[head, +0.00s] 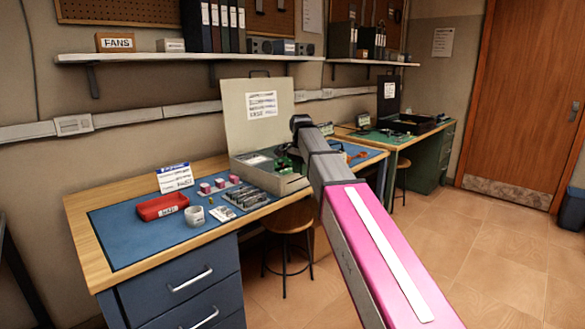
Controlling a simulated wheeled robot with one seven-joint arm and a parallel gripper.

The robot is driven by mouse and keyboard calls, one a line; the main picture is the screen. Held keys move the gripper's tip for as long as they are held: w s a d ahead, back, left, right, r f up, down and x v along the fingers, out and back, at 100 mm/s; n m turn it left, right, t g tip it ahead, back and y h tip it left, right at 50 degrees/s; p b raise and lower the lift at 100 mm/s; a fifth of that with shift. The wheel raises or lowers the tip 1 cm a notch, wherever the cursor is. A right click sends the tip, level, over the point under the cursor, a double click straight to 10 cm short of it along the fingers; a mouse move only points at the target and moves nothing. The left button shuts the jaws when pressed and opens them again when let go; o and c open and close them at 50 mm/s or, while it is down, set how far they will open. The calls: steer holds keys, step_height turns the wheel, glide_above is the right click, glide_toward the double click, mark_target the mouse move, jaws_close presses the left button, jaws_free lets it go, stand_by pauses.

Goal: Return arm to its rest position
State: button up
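My arm (372,251), pink with a white stripe and grey farther out, reaches from the bottom right toward the workbench. Its dark far end (300,123) shows in front of the open case (262,110) on the bench. I cannot make out my gripper's fingers; they are hidden behind the arm or out of sight. Whether it holds anything does not show.
The workbench has a blue mat (125,235) with a red tray (162,206), a white mug (195,216) and small parts. A stool (288,218) stands beside it. A second bench (440,135) is behind. Floor at right (510,255) is clear.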

steer(key=s+d+f+n, duration=0.3)
steer(key=s+d+f, duration=0.2)
steer(key=s+f, duration=0.3)
steer(key=s+d+f+n, duration=0.3)
steer(key=s+d+f, duration=0.2)
steer(key=f, duration=1)
steer(key=s+d+f+n, duration=0.2)
steer(key=s+d+f, duration=0.4)
steer(key=s+f, duration=0.6)
steer(key=shift+n, duration=0.4)
steer(key=shift+a, duration=0.1)
